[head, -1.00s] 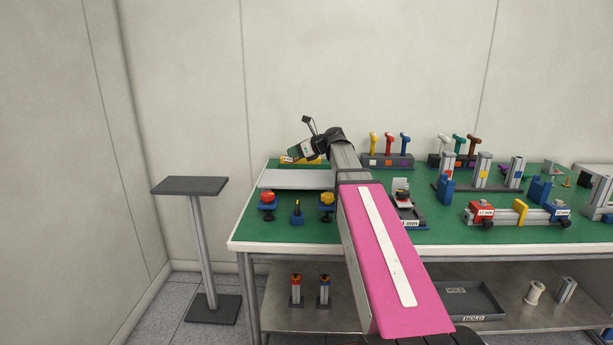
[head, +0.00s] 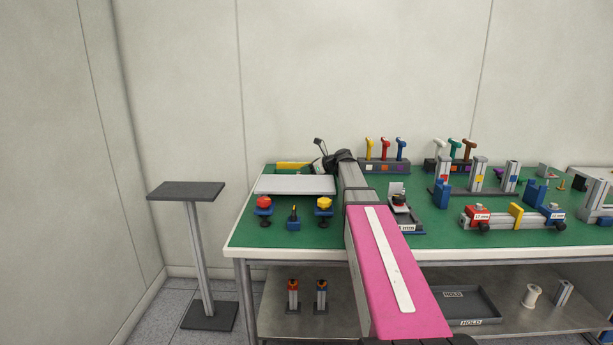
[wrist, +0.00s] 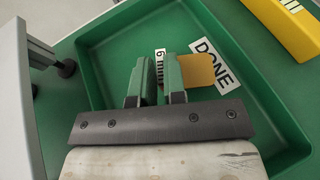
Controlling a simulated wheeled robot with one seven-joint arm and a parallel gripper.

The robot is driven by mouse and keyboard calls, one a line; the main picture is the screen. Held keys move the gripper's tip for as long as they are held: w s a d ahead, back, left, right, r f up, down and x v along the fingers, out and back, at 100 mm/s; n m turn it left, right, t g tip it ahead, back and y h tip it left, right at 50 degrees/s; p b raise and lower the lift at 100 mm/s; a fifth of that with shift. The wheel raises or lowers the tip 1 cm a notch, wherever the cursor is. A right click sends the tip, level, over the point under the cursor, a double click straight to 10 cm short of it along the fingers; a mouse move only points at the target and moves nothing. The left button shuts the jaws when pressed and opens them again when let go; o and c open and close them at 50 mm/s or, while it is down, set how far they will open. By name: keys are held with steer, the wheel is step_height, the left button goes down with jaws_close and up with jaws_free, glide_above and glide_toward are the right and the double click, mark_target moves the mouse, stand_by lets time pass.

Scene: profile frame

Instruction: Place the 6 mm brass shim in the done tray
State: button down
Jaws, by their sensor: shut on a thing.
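In the wrist view the green done tray (wrist: 112,42) lies below my gripper, with a white DONE label (wrist: 222,77) on its floor. My gripper (wrist: 157,62) is inside the tray's outline, shut on the brass shim (wrist: 198,70). The shim's white 6 mm tag (wrist: 160,70) shows between the fingers, and its brass plate sticks out right of the right finger, overlapping the label's edge. Whether the shim touches the tray floor I cannot tell. In the head view my wrist (head: 340,160) hides the fingers, the shim and the tray.
A yellow block (wrist: 287,25) stands beyond the tray's far right corner. A raised grey plate (head: 295,184) on dark feet is close left of the tray in the wrist view. A rack with several coloured handles (head: 385,165) stands to the right in the head view.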

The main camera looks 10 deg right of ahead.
steer(key=shift+f, duration=1.05)
steer(key=shift+f, duration=0.1)
steer(key=c, duration=1.2)
jaws_free()
steer(key=v, duration=1.2)
steer(key=shift+a, duration=0.1)
